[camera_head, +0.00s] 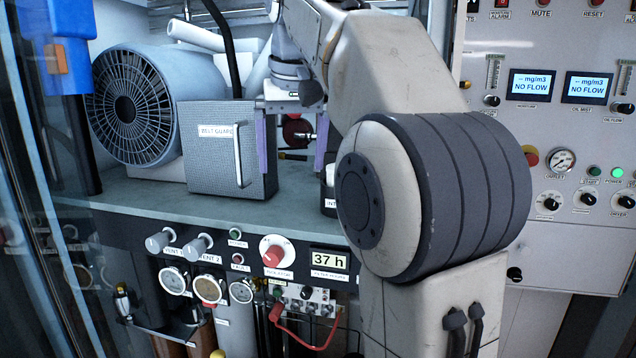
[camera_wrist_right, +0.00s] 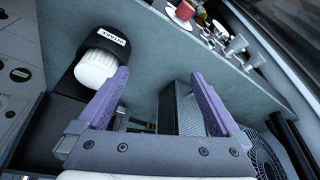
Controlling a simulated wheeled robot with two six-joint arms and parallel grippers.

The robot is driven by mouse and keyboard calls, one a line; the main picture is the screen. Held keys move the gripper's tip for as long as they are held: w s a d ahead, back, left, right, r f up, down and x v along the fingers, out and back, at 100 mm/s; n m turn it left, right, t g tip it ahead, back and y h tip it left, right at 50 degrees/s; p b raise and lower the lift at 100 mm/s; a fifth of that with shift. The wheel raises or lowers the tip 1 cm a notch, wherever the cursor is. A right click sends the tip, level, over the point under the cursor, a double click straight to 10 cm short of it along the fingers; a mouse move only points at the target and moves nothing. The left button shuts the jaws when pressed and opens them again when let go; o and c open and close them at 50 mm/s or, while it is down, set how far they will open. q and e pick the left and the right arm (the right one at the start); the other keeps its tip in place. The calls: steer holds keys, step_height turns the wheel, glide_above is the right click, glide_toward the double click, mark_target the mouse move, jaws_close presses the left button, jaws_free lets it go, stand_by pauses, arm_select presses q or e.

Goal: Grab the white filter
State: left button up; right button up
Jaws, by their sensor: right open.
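The white filter (camera_wrist_right: 97,68) is a ribbed white cylinder, seated in a black labelled holder (camera_wrist_right: 110,42) at upper left in the right wrist view. In the head view only a small white part (camera_head: 331,170) shows in the holder (camera_head: 328,196), mostly hidden by my right arm. My right gripper (camera_head: 292,170) has two purple fingers, open and empty above the grey-green shelf. In the right wrist view (camera_wrist_right: 158,74) the filter lies just left of the left finger, outside the gap. Whether they touch cannot be told. My left gripper is not in view.
The textured belt guard box (camera_head: 213,155), with a handle, stands left of the gripper beside a round motor with fan grille (camera_head: 132,105). The shelf's front strip (camera_head: 200,205) is bare. Knobs and a red switch (camera_head: 274,255) sit below its edge. A control panel (camera_head: 575,140) stands at right.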

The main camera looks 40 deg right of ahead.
steer(key=s+d+r+m+h, duration=0.1)
steer(key=s+d+r+m, duration=0.25)
steer(key=d+r, duration=0.3)
steer(key=shift+n, duration=0.25)
steer(key=shift+d+b+x, duration=0.25)
steer(key=shift+b+x, duration=0.3)
steer(key=shift+x, duration=1.25)
steer(key=shift+d+b+x, duration=0.25)
steer(key=shift+b+x, duration=0.25)
steer(key=shift+x, duration=1.35)
steer(key=shift+d+b+x, duration=0.3)
steer(key=shift+b+x, duration=0.25)
steer(key=shift+x, duration=1.25)
steer(key=shift+s+r, duration=0.1)
steer(key=shift+r, duration=0.05)
steer(key=c, duration=1.4)
steer(key=shift+r, duration=0.1)
